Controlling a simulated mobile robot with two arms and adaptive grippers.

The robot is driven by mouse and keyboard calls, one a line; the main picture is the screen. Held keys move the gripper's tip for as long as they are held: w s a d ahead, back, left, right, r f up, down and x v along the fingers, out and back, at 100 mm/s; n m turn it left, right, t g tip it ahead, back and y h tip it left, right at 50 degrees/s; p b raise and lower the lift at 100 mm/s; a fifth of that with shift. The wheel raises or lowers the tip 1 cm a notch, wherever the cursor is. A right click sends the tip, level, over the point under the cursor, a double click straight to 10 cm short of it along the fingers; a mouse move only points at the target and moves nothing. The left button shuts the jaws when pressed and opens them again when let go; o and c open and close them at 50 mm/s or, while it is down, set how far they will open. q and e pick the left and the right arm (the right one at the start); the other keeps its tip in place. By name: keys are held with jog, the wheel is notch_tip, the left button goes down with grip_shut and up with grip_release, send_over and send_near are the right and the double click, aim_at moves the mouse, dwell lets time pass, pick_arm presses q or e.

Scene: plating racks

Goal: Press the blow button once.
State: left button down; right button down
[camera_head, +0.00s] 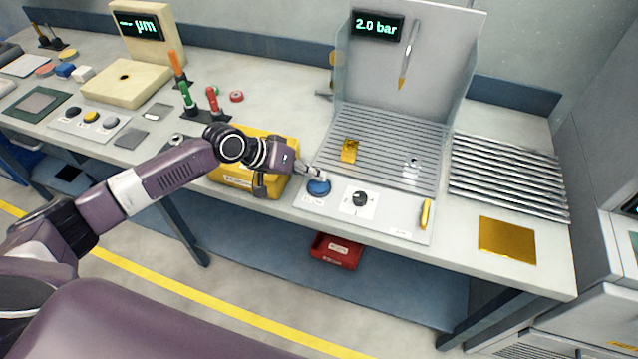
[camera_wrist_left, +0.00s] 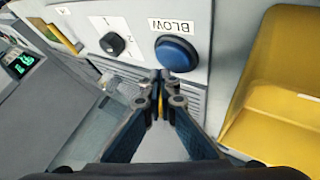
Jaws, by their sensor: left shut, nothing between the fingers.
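The blow button (camera_head: 318,187) is a round blue dome on the front panel of the slatted blow station (camera_head: 385,236). In the left wrist view the blue button (camera_wrist_left: 176,54) sits beside a white label reading BLOW. My left gripper (camera_head: 318,173) is shut and empty, with its tips right by the button's far edge in the head view. In the left wrist view the closed fingertips (camera_wrist_left: 160,76) lie just below the button. I cannot tell whether they touch it. My right gripper is not in view.
A black knob (camera_head: 360,199) on a white plate is right of the button. A yellow bin (camera_head: 234,173) stands left of the station, under my left wrist. A display (camera_head: 377,26) reads 2.0 bar. A gold plate (camera_head: 507,241) lies at the right, and a gold piece (camera_head: 349,150) on the slats.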

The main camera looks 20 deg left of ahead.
aim_at(316, 185)
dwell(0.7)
pick_arm(q)
jog(key=shift+f, duration=0.4)
jog(key=shift+f+b, duration=0.35)
jog(key=shift+f, duration=0.25)
dwell(0.5)
jog(key=shift+r, duration=0.15)
jog(key=shift+r+p, duration=0.85)
jog(key=shift+p, duration=0.1)
notch_tip(316, 185, up, 5)
jog(key=p, duration=0.5)
jog(key=shift+r, duration=0.1)
